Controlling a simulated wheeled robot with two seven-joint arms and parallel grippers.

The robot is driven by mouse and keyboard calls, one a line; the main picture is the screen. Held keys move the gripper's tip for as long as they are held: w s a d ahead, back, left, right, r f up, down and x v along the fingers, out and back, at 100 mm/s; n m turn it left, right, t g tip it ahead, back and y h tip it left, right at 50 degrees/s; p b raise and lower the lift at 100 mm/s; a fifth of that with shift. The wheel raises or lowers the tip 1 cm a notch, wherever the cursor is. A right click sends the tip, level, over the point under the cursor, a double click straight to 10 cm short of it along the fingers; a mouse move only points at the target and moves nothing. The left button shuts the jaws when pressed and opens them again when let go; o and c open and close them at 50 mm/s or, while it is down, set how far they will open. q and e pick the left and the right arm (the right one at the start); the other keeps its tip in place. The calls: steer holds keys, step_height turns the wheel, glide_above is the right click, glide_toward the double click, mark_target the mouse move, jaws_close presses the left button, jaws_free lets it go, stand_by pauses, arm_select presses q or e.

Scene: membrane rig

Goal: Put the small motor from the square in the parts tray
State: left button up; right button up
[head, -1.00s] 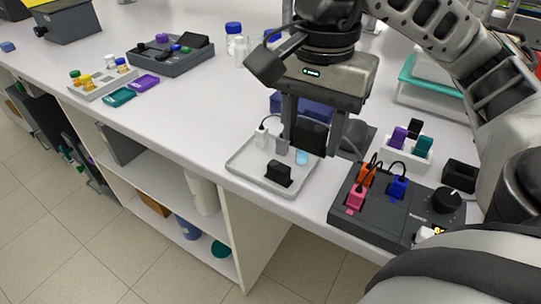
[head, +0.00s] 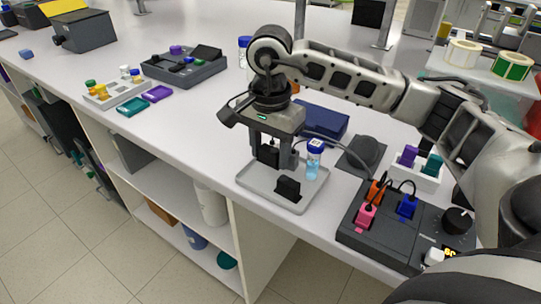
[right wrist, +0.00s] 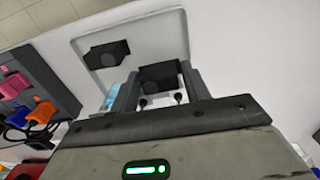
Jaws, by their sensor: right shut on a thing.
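My right gripper (head: 272,162) is over the back left part of the grey parts tray (head: 262,194), pointing down. It is shut on a small black block, which I take to be the small motor (head: 267,155). In the right wrist view the motor (right wrist: 160,77) sits between the two fingers, with the tray (right wrist: 165,30) close beyond it. I cannot tell whether the motor touches the tray floor. Another black block (head: 288,188) stands at the tray's front, and a blue-capped vial (head: 314,160) at its right. The dark square (head: 350,165) lies right of the tray. My left gripper is out of view.
A control box (head: 375,236) with coloured plugs and a knob stands right of the tray, near the front edge. A white rack (head: 428,180) with purple and teal pieces is behind it. A dark blue case (head: 320,122) lies behind the tray.

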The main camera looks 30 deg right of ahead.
mark_target(271, 149)
steer(key=shift+f, duration=1)
steer(key=shift+f, duration=0.1)
steer(key=shift+f, duration=0.15)
steer(key=o, duration=0.7)
step_height(271, 149, up, 13)
steer(key=shift+f+p, duration=0.2)
steer(key=shift+p, duration=0.1)
steer(key=shift+s+f, duration=0.1)
steer(key=shift+s, duration=0.05)
